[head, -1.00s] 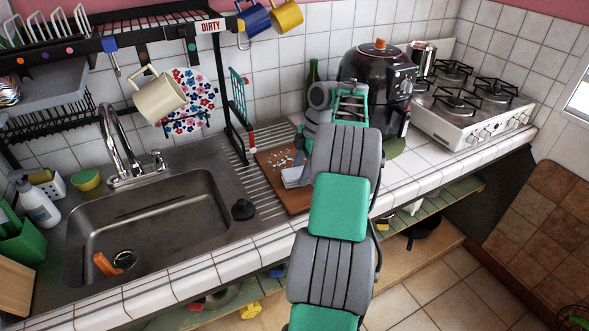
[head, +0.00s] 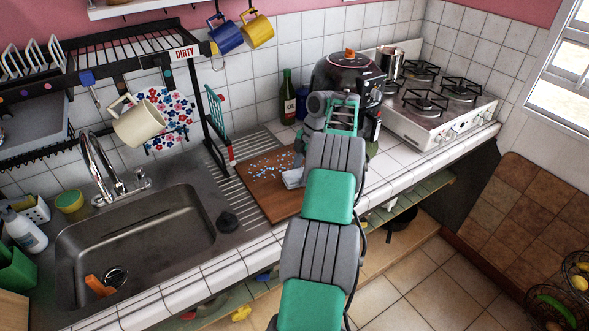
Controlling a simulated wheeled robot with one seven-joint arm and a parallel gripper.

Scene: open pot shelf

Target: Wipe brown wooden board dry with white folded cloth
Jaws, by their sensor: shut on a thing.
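The brown wooden board (head: 278,205) lies on the counter to the right of the sink. Several pale blue-white drops are scattered over its back and middle part. The white folded cloth (head: 292,178) is at the right part of the board, at the end of my arm. My gripper (head: 301,171) is shut on the cloth; its fingers are mostly hidden behind my own wrist. I cannot tell whether the cloth presses on the board. My arm covers the board's right edge.
The steel sink (head: 135,235) is to the left, with a dark stopper (head: 228,222) on its right rim. A black cooker (head: 345,75), a green bottle (head: 287,97) and the stove (head: 440,105) stand behind and right.

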